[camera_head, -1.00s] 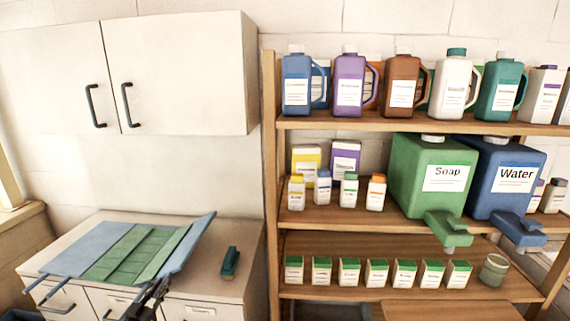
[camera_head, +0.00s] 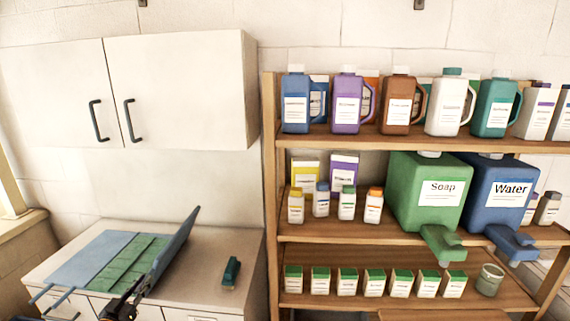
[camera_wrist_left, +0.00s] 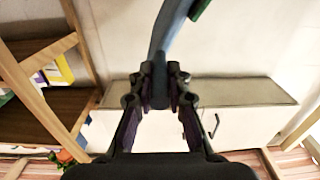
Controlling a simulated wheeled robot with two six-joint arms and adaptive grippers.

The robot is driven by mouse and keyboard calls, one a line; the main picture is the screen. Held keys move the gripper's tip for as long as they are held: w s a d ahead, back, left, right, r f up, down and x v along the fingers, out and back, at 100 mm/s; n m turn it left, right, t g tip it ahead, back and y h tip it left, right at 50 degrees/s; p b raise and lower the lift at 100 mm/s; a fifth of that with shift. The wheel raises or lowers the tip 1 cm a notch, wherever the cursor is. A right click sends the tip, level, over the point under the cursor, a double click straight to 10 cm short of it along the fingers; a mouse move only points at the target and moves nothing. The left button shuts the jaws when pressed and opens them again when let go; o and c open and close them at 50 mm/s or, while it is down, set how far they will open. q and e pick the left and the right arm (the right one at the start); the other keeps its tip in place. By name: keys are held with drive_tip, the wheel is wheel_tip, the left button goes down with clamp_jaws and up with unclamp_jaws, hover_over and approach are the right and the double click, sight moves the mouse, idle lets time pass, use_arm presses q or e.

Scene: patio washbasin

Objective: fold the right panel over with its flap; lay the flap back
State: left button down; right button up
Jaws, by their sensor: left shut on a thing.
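A blue folding board (camera_head: 85,258) lies on the cabinet top at the left, with a green folded cloth (camera_head: 128,262) on its middle. Its right panel (camera_head: 178,243) stands up steeply, tilted along the cloth's right side. My left gripper (camera_head: 122,303) is shut at the near end of this panel. In the left wrist view the jaws (camera_wrist_left: 158,88) hold the blue panel's edge (camera_wrist_left: 172,28), with a bit of green at its side. The flap cannot be told apart from the panel. My right gripper is not in view.
A small dark green object (camera_head: 231,271) lies on the cabinet top (camera_head: 205,285) right of the board. Blue rods (camera_head: 50,294) stick out at the board's front left. A wooden shelf (camera_head: 380,235) with bottles and jugs stands to the right.

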use_arm(q)
drive_tip(key=w+a+r+b, duration=0.1)
drive_tip(key=a+b, duration=0.5)
drive_tip(key=a, duration=0.6)
drive_tip(key=shift+a, duration=0.4)
drive_tip(key=shift+r, duration=0.1)
idle(1.0)
